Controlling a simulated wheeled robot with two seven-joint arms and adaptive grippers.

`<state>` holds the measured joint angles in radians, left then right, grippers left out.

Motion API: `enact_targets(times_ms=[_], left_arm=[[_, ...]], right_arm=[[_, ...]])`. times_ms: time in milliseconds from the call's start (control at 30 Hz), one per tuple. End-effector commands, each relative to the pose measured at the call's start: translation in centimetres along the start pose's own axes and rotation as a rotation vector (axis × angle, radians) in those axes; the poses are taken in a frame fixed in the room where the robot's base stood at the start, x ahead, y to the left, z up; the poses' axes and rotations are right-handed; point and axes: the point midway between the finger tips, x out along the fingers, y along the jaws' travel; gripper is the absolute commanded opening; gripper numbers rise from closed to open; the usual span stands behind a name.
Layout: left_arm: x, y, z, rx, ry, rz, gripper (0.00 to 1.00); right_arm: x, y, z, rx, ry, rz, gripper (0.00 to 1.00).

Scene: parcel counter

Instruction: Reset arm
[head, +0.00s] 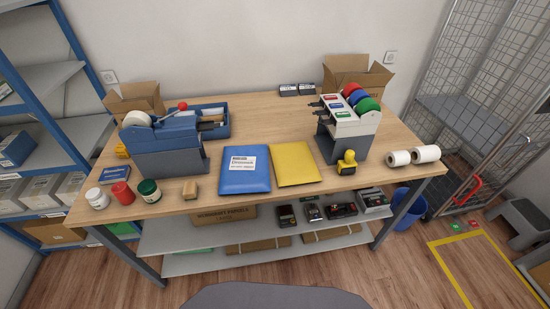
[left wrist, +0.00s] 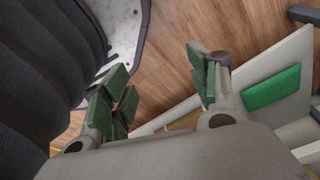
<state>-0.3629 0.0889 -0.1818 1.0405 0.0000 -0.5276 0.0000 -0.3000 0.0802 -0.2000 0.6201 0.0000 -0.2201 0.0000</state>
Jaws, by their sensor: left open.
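My left gripper (left wrist: 160,92) shows in the left wrist view with its two green-padded fingers spread apart and nothing between them. Wooden floor lies beyond the fingers. Neither of my grippers shows in the head view. My right gripper is in no view. In the head view, the wooden counter (head: 285,132) carries a blue padded mailer (head: 245,182), a yellow mailer (head: 296,163), a blue tape dispenser (head: 168,148) and a grey rack with coloured rolls (head: 350,125).
White rolls (head: 427,153) lie at the right end. A lower shelf (head: 190,236) holds boxes and devices. A blue shelf unit (head: 65,80) stands left, a wire cage (head: 470,75) right.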

Motion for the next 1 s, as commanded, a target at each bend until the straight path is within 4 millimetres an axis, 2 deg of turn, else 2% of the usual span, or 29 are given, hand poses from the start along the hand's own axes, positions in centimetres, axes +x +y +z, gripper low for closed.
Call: enact_targets(times_ms=[33, 200, 500, 700, 1000], left_arm=[[0.6, 0.1, 1.2, 0.001, -0.008, 0.001, 0.6], [2.4, 0.1, 4.8, 0.005, -0.022, 0.001, 0.6], [4.2, 0.2, 10.8, 0.011, -0.044, 0.003, 0.6], [4.6, 0.2, 12.6, 0.013, -0.049, 0.003, 0.6], [4.6, 0.2, 12.8, 0.013, -0.049, 0.003, 0.6]], right_arm=[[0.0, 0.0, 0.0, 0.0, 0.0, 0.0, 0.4], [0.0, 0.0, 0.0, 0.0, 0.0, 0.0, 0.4], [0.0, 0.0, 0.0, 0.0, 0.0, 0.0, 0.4], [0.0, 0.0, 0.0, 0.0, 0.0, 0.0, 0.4], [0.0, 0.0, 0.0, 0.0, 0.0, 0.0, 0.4]])
